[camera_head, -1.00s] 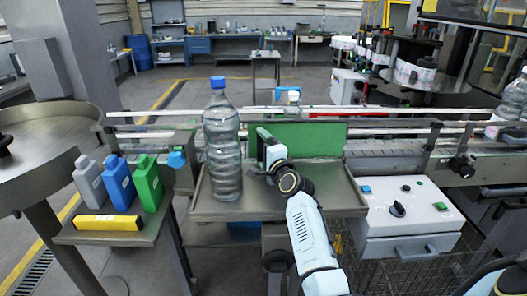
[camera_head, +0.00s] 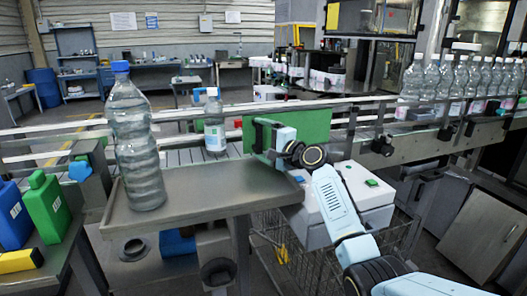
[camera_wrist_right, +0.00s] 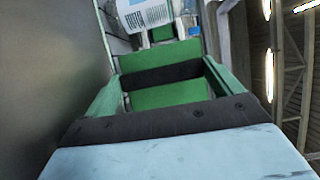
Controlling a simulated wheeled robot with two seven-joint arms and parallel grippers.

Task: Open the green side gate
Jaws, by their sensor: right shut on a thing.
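The green side gate (camera_head: 308,124) is a flat upright panel at the front edge of the conveyor, behind the steel table. My right gripper (camera_head: 262,142) is at the gate's left part, above the table's back right. In the wrist view the green panel (camera_wrist_right: 165,97) fills the space between and beyond the fingers. A dark bar (camera_wrist_right: 160,75) crosses between the fingertips, and the gripper is shut on the gate there. The exact grip on it is partly hidden in the head view. My left gripper is not in view.
A large clear bottle with a blue cap (camera_head: 134,140) stands on the steel table (camera_head: 205,185). A labelled bottle (camera_head: 214,125) stands on the conveyor, left of the gate. A control box (camera_head: 345,190) is right of the table. Several bottles (camera_head: 440,80) line the conveyor at right.

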